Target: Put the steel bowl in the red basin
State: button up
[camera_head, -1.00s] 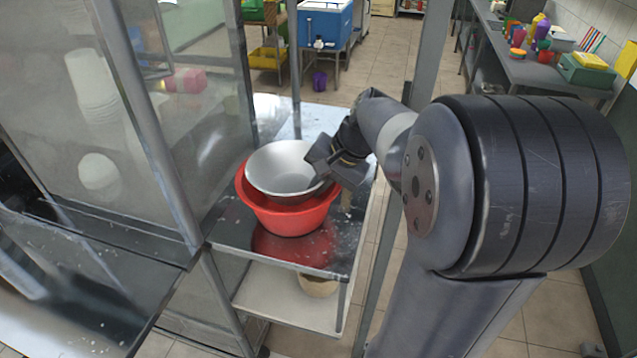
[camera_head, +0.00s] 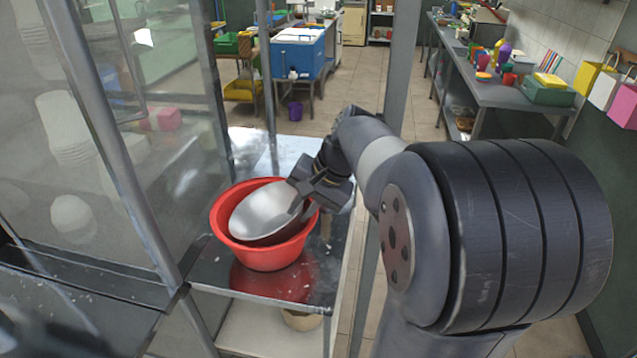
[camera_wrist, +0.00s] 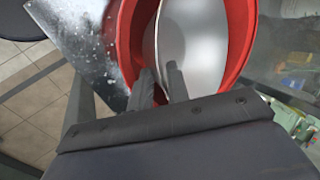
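The steel bowl (camera_head: 262,212) sits tilted inside the red basin (camera_head: 266,258), which stands on the steel table. The bowl also shows in the wrist view (camera_wrist: 200,45), inside the basin's red wall (camera_wrist: 240,40). My gripper (camera_head: 304,208) is at the bowl's right edge, above the basin. In the wrist view its two fingers (camera_wrist: 160,85) stand on either side of the bowl's rim with a gap between them, so it looks open. The bowl's underside and its contact with the basin floor are hidden.
The steel table (camera_head: 210,272) has a lower shelf with a pot (camera_head: 300,320). A glass-panelled frame (camera_head: 120,150) stands close on the left, and a metal post (camera_head: 385,130) rises to the right. A counter with colourful items (camera_head: 510,92) is at the back right.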

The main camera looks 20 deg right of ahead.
aim_at(300, 216)
jog(key=v, duration=0.9)
jog(key=shift+r, duration=0.15)
jog(key=shift+s+d, duration=0.1)
jog(key=x, duration=1.3)
jog(key=shift+s+d+b, duration=0.1)
jog(key=shift+b, duration=0.3)
jog(key=shift+f, duration=0.3)
jog(key=shift+r, duration=0.55)
